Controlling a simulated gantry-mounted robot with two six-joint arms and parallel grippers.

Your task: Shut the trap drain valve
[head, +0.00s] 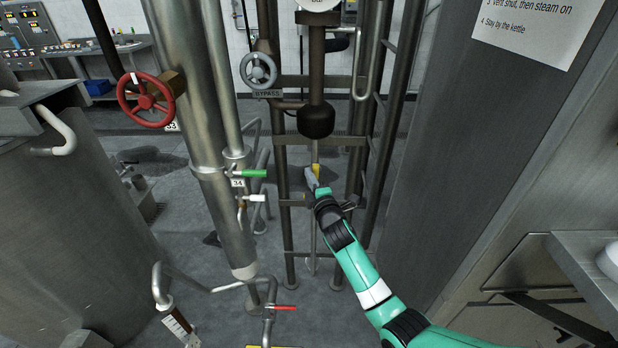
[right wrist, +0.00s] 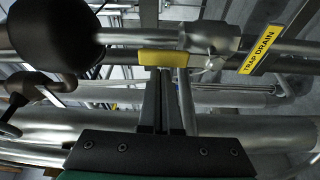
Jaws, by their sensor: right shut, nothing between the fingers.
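The trap drain valve's yellow lever (head: 316,169) is on the thin vertical pipe below the dark round trap body. In the right wrist view the yellow lever (right wrist: 163,58) lies along its pipe, close to a yellow TRAP DRAIN tag (right wrist: 262,50). My right gripper (head: 311,177) is at the lever in the head view and hides part of it. In the right wrist view my right gripper (right wrist: 163,72) is shut and empty, with its fingertips right at the lever's edge; I cannot tell whether they touch. My left gripper is not in view.
The dark trap body (head: 316,120) hangs just above the lever. A grey BYPASS handwheel (head: 259,70), a red handwheel (head: 146,99) and a green lever (head: 254,173) are to the left. Dark uprights flank the pipe. A large steel panel (head: 480,130) stands right.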

